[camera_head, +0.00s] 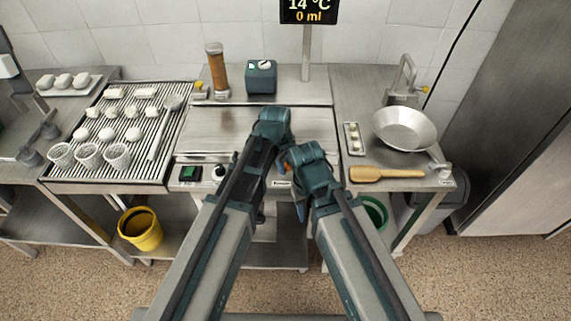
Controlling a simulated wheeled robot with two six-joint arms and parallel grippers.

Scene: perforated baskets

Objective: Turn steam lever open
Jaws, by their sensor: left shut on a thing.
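A steel counter unit (215,130) with a flat top stands in the middle. A small orange piece, which looks like the steam lever (287,165), shows at its front edge between my two wrists. My left gripper (281,163) reaches over the front edge and is shut on this lever; the fingertips are mostly hidden by my arms. How far the lever is turned cannot be seen. My right arm's wrist is close beside the left one, at the front of the unit. Its fingers are hidden, so I cannot tell their state.
A green switch (190,173) and a round knob (219,172) sit on the front panel. A rack with perforated baskets (89,155) is left. A pan (404,128) and wooden paddle (386,173) lie right. A display (309,11) reads 14 °C, 0 ml. A yellow bucket (140,229) stands below.

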